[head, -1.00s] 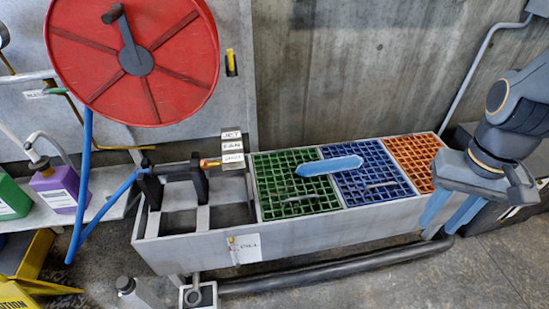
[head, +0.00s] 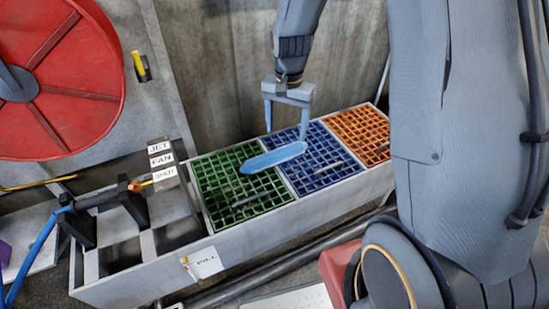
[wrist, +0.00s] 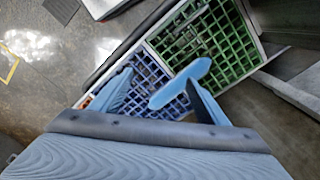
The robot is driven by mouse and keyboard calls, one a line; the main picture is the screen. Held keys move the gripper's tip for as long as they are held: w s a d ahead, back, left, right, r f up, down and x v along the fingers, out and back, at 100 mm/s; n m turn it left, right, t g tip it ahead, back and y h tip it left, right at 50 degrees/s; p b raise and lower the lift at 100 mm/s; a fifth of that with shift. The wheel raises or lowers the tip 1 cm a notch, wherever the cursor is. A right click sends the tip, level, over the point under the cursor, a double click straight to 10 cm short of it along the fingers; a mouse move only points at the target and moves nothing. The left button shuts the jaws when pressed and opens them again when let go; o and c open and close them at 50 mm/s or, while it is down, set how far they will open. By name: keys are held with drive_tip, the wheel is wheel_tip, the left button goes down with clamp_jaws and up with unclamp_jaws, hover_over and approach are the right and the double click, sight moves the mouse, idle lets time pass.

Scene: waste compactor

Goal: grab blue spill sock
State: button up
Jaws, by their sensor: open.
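The blue spill sock (head: 274,157) is a light-blue, flat, elongated piece. It lies across the border of the green grate (head: 226,171) and the blue grate (head: 322,150) in the head view. My gripper (head: 286,134) is open, pointing down above and just behind the sock, with its blue fingers spread apart. In the wrist view the sock (wrist: 180,84) appears between my two fingers, closer to the right one. The gap between fingers and sock is hard to judge, and nothing is held.
An orange grate (head: 357,132) is at the right end of the grey trough (head: 225,245). Black clamps with a blue hose (head: 38,240) and a JET/FAN/SHUT label block (head: 162,162) stand left. A red reel (head: 50,75) hangs on the wall. A concrete wall rises behind.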

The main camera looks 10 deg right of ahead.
drive_tip(key=w+f+m, duration=0.5)
drive_tip(key=w+f, duration=0.4)
drive_tip(key=f, duration=0.1)
drive_tip(key=m, duration=0.3)
hover_over(275, 153)
drive_tip(key=f, duration=0.4)
drive_tip(key=s+f, duration=0.1)
drive_tip(key=f, duration=0.1)
drive_tip(key=shift+d+f+b, duration=0.1)
drive_tip(key=shift+f+b, duration=0.3)
drive_tip(key=shift+w+f+p, duration=0.2)
drive_tip(key=shift+f, duration=1.15)
drive_tip(key=shift+w+f+p, duration=0.2)
drive_tip(key=shift+f, duration=1.15)
drive_tip(key=shift+w+f+p, duration=0.2)
drive_tip(key=shift+f, duration=1.15)
drive_tip(key=shift+c, duration=0.5)
drive_tip(key=c, duration=1.2)
